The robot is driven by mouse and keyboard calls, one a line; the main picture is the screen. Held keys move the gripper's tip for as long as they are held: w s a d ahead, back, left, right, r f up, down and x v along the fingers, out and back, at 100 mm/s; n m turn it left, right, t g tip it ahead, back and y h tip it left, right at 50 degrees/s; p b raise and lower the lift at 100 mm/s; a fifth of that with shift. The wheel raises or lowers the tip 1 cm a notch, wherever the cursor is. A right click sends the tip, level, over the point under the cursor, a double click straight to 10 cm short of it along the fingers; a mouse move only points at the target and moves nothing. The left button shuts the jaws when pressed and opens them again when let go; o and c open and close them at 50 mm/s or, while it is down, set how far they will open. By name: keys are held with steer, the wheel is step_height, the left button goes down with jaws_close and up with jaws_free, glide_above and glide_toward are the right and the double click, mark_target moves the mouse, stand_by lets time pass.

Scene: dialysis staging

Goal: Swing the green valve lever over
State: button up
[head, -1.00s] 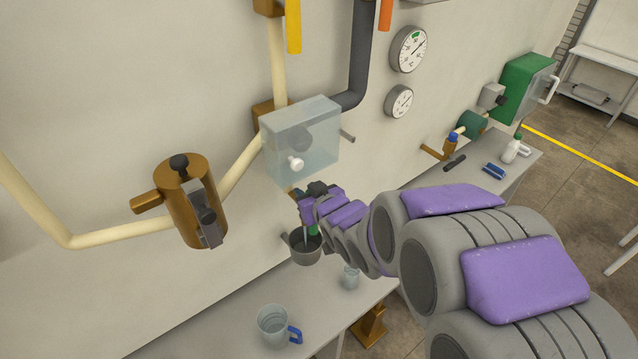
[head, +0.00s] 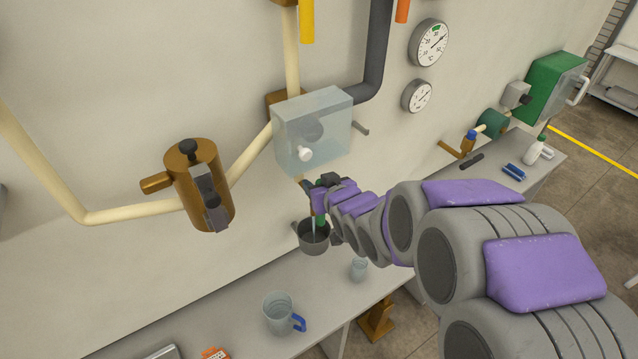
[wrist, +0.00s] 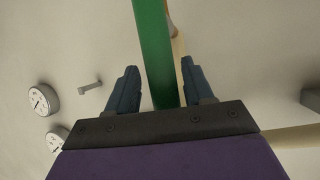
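The green valve lever (wrist: 152,45) is a long bar in the wrist view. It runs down from the top edge between my two dark fingers. My gripper (wrist: 160,80) is open around it, with a finger on each side and small gaps visible beside the bar. In the head view my gripper (head: 320,192) is at the wall below the clear box, and only small bits of the green lever (head: 320,222) show beside it. The lever's pivot and valve body are mostly hidden by my gripper and arm.
A clear box (head: 290,135) with a white knob hangs just above my gripper. A grey pot (head: 313,243) is just below it. A brown valve body (head: 185,175) is on the pipe at left. A jug (head: 279,314) and a small cup (head: 358,269) stand on the bench.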

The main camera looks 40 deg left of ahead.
steer(key=shift+s+r, duration=0.1)
steer(key=shift+r, duration=0.05)
steer(key=shift+s+d+r, duration=0.3)
steer(key=shift+d, duration=0.1)
steer(key=b+v, duration=0.3)
steer(key=v, duration=1.3)
steer(key=shift+f, duration=0.15)
